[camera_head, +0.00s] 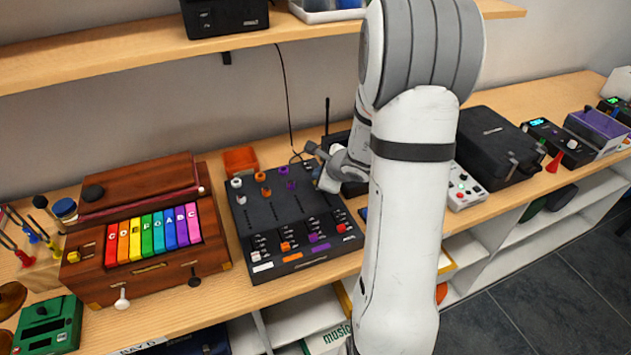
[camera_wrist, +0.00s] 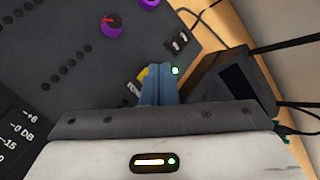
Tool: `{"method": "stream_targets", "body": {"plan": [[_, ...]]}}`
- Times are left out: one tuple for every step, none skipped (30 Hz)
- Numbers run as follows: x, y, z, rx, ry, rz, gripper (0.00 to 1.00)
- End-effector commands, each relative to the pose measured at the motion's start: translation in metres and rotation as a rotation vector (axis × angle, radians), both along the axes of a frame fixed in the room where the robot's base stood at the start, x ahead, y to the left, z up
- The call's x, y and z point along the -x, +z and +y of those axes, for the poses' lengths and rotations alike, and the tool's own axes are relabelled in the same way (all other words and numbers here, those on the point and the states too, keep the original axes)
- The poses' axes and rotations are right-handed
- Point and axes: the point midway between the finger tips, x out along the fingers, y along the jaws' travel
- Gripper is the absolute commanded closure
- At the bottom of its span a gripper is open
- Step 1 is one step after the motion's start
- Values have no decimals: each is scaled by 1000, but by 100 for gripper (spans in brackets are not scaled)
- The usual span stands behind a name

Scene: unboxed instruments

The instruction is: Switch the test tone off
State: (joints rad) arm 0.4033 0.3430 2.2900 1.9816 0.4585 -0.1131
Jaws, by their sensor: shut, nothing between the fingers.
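The dark mixer panel (camera_head: 262,215) lies on the bench and carries coloured knobs and faders. My gripper (camera_head: 318,168) is over its back right part. In the wrist view, my gripper's blue fingers (camera_wrist: 160,70) are shut together with nothing between them. The fingertips are at a small yellow part (camera_wrist: 142,74), partly hidden, with a partly covered label beside it. A small green light (camera_wrist: 175,71) is lit just right of the fingertips. I cannot tell whether the fingers touch the panel.
A dark box with a screen (camera_wrist: 232,80) stands close on the right. A wooden instrument with rainbow keys (camera_head: 150,236) stands left of the mixer. A shelf (camera_head: 130,55) hangs above.

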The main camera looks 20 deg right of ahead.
Motion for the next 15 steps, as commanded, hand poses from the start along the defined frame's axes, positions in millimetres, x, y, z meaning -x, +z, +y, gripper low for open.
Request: {"method": "stream_targets", "body": {"plan": [[0,6,0,1,0,-1,100],[0,9,0,0,1,-2,100],[0,13,0,0,1,-2,100],[0,16,0,1,0,-2,100],[0,19,0,0,-1,-2,100],[0,24,0,0,-1,-2,100],[0,27,0,1,0,-2,100],[0,30,0,1,1,-2,100],[0,34,0,1,1,-2,100],[0,37,0,0,1,-2,100],[0,40,0,0,0,-1,100],[0,44,0,0,0,-1,100],[0,46,0,0,-1,-1,100],[0,50,0,1,0,-1,100],[0,53,0,2,1,-1,100]]}}
